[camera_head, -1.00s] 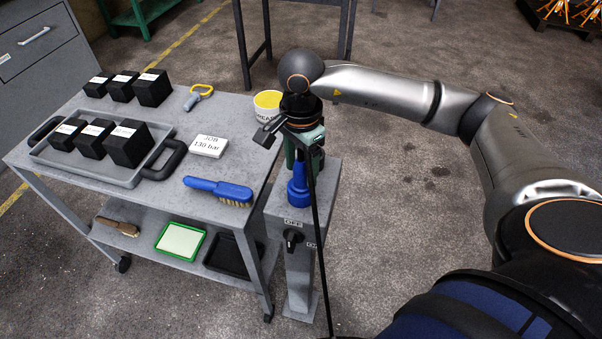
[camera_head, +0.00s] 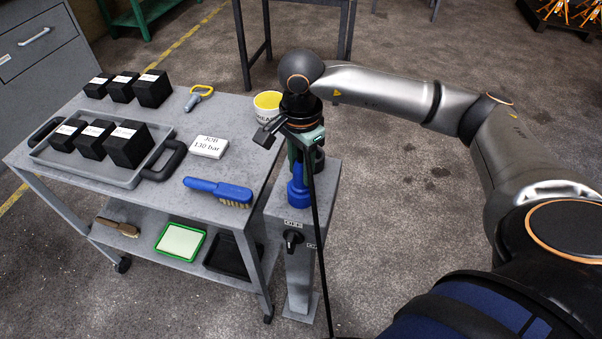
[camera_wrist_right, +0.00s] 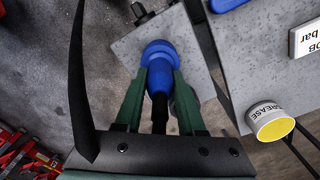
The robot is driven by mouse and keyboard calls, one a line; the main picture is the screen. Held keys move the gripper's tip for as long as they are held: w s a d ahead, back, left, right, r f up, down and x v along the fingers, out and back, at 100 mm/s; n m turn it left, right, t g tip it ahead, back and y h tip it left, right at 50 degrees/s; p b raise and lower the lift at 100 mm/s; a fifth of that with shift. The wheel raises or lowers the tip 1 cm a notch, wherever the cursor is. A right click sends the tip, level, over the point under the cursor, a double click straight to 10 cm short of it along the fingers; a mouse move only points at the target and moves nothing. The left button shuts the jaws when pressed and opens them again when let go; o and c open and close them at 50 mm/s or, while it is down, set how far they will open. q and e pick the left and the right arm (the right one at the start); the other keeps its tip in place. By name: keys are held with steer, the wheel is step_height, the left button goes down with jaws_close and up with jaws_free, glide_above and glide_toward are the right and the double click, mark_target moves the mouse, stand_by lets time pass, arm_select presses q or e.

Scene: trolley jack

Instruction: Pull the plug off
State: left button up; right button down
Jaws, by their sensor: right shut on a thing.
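The blue plug (camera_head: 298,172) stands upright on top of the grey post (camera_head: 302,240). In the right wrist view, the plug (camera_wrist_right: 159,82) has a narrow blue body above a wider blue collar (camera_wrist_right: 158,52), with a black stem (camera_wrist_right: 160,115) on the near side. I cannot tell where plug and socket meet. My right gripper (camera_head: 300,165) points down from above, its green fingers shut on the plug's blue body; in the right wrist view the fingers (camera_wrist_right: 160,75) flank it. A black cable (camera_head: 318,240) hangs in front of the post. My left gripper is not in view.
A black switch (camera_head: 292,240) is on the post's front. Open floor lies right.

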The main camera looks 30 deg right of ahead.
steer(key=shift+r+p, duration=1.5)
steer(key=shift+r, duration=1.1)
steer(key=shift+r, duration=0.1)
steer(key=shift+r+p, duration=1.55)
steer(key=shift+r, duration=0.85)
steer(key=shift+s+a+f+n, duration=0.1)
steer(key=shift+a+n, duration=0.05)
steer(key=shift+n, duration=0.15)
steer(key=shift+s+a+n, duration=0.15)
steer(key=shift+a+n, duration=0.1)
steer(key=shift+n, duration=0.35)
steer(key=s+a+f+n, duration=0.1)
steer(key=s+a+n, duration=0.2)
steer(key=n, duration=1.1)
steer(key=shift+s+a+f+n, duration=0.2)
steer(key=shift+s+a+n, duration=0.2)
steer(key=shift+a, duration=0.8)
